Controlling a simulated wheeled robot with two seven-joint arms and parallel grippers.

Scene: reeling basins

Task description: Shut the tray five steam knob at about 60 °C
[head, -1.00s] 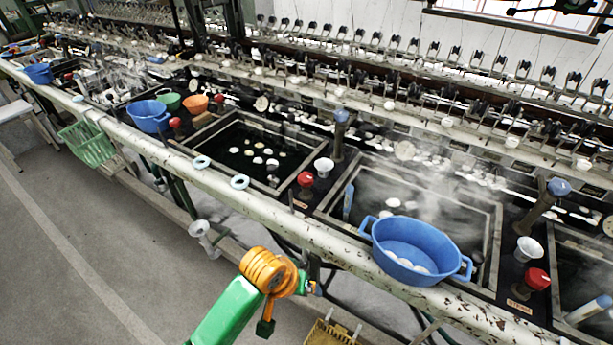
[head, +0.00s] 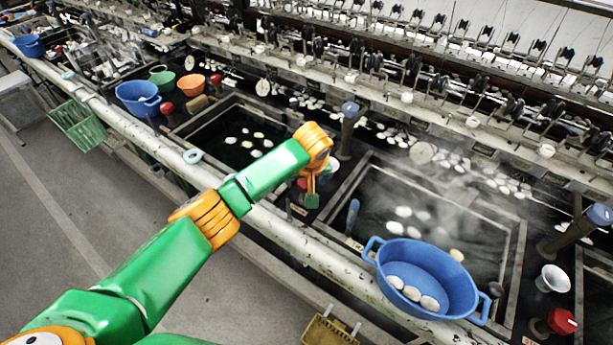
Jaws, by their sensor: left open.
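My left arm reaches across the rail, and its left gripper (head: 311,196) points down by a red steam knob (head: 302,184) between two sunken basins. The gripper is open. It partly covers this knob, and I cannot tell whether they touch. Another red knob (head: 561,321) stands at the lower right, and one more red knob (head: 166,108) is farther left. I cannot read which knob belongs to tray five, and no temperature reading is legible. The basin to the right (head: 518,250) steams and holds pale cocoons. My right gripper is not in view.
A blue tub (head: 425,268) with cocoons sits on the rail at the right. A blue-topped post (head: 349,115) rises just beyond the gripper, and a white funnel (head: 333,163) is partly hidden by my wrist. A yellow crate (head: 330,331) is below the rail.

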